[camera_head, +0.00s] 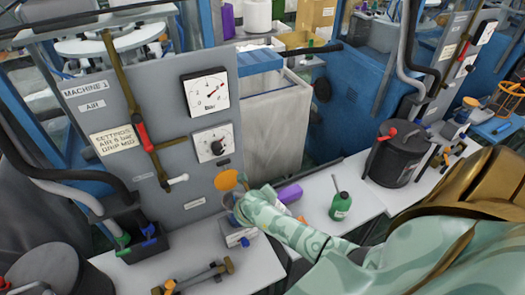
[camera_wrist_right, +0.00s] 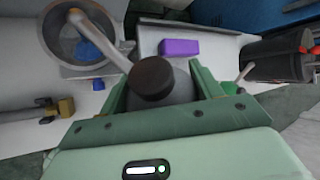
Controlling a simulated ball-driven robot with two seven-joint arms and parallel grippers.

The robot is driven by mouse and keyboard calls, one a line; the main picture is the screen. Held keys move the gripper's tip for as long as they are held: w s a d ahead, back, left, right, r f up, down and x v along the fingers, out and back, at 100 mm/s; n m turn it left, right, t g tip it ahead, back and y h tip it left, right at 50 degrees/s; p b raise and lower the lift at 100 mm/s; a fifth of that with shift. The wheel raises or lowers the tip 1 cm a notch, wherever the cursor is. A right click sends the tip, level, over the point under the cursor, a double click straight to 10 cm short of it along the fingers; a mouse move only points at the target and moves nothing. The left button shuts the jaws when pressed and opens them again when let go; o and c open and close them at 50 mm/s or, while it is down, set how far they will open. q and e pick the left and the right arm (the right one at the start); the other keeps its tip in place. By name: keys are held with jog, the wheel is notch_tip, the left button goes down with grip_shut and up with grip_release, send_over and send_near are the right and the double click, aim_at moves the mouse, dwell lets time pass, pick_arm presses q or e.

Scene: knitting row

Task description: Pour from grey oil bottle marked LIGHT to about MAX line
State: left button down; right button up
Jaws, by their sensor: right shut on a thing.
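My right gripper (camera_wrist_right: 160,90) is shut on a grey oil bottle (camera_wrist_right: 172,92) with a dark round cap. The bottle's long grey spout (camera_wrist_right: 118,45) reaches up and left over the rim of a round, clear-walled cup (camera_wrist_right: 48,32). Something blue shows in or through the cup. I cannot see any liquid flowing, the LIGHT mark or a MAX line. In the head view my right gripper (camera_head: 245,208) is beside the cup (camera_head: 229,199), below an orange disc (camera_head: 226,180) on the machine panel. The bottle is mostly hidden there. My left gripper is not in view.
A green bottle (camera_head: 340,206) with a spout stands on the white table (camera_head: 320,190). A purple box (camera_head: 290,193) lies behind my right gripper. A dark pot (camera_head: 395,155) stands to the right. Brass-and-grey tools (camera_head: 195,278) lie at front left. The grey panel (camera_head: 165,120) rises behind.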

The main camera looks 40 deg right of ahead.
dwell(0.3)
jog(key=shift+r+g+p, duration=0.3)
jog(key=shift+r+p, duration=0.1)
jog(key=shift+p, duration=0.25)
jog(key=shift+w+a+r+n+g+h+p, duration=0.15)
jog(key=shift+r+n+g+h+p, duration=0.25)
jog(key=shift+p, duration=0.3)
dwell(6.3)
